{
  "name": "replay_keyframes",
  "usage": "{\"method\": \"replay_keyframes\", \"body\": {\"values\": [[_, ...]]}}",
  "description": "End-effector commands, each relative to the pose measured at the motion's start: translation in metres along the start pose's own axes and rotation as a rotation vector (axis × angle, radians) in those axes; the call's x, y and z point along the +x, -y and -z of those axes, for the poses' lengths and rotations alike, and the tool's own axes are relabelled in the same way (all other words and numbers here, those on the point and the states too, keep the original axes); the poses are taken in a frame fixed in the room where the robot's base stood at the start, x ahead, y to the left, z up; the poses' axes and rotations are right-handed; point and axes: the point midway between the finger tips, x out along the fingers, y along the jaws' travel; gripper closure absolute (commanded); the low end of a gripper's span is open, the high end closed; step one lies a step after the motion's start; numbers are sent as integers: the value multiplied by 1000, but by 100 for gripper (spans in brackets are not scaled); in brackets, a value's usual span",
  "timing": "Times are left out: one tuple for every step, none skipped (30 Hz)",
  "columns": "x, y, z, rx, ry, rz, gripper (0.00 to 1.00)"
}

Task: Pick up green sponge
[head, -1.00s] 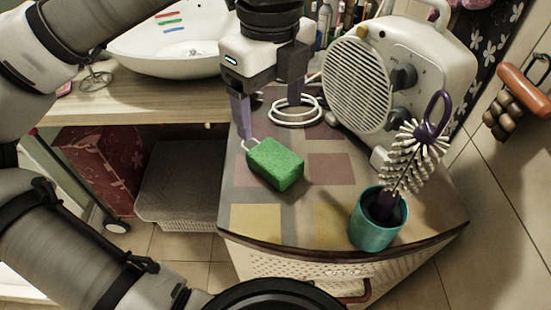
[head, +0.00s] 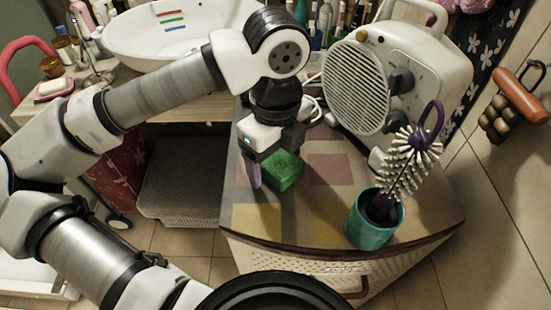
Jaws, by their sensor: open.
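The green sponge (head: 284,172) lies on the patterned top of a low cabinet (head: 330,172), in the middle of the head view. My gripper (head: 268,178) is open and lowered over the sponge from above. One purple-grey finger shows at the sponge's left side, close to it. The other finger is hidden, so I cannot tell whether it touches the sponge. The gripper body covers the far part of the sponge.
A teal cup (head: 374,222) with a bottle brush (head: 410,165) stands at the cabinet's front right. A white fan heater (head: 375,85) stands behind. A white basin (head: 170,40) sits on the wooden counter at the back left. Cabinet top is clear in front of the sponge.

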Motion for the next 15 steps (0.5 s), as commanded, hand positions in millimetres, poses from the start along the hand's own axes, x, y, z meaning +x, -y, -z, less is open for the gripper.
{"method": "replay_keyframes", "body": {"values": [[0,0,0,0,0,0,22],[0,0,0,0,0,0,22],[0,0,0,0,0,0,23],[0,0,0,0,0,0,27],[0,0,0,0,0,0,31],[0,0,0,0,0,0,36],[0,0,0,0,0,0,40],[0,0,0,0,0,0,44],[0,0,0,0,0,0,49],[0,0,0,0,0,0,53],[0,0,0,0,0,0,57],[0,0,0,0,0,0,62],[0,0,0,0,0,0,66],[0,0,0,0,0,0,69],[-1,0,0,0,0,0,73]]}}
